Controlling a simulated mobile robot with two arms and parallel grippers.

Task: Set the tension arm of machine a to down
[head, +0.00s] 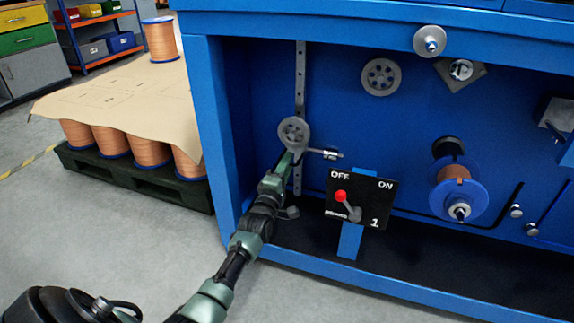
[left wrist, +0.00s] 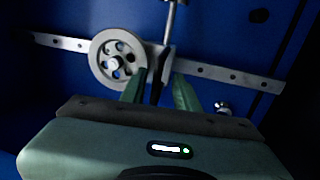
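The tension arm carries a grey pulley (head: 294,131) about midway along an upright perforated rail (head: 300,75) inside the blue machine; no letter label is readable. A short rod (head: 325,153) sticks out to the right below the pulley. My left gripper (head: 297,154) is at the arm's bracket just under the pulley. In the left wrist view the fingers (left wrist: 160,85) stand on either side of the grey bracket (left wrist: 158,62), beside the pulley (left wrist: 117,60). Whether both fingers press on it is unclear. My right gripper is not in view.
A black switch panel (head: 360,199) with a red-tipped lever stands just right of my left gripper. A copper spool (head: 458,190) is farther right. The blue frame post (head: 210,140) stands left of the rail. A pallet (head: 130,176) of copper spools is outside, left.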

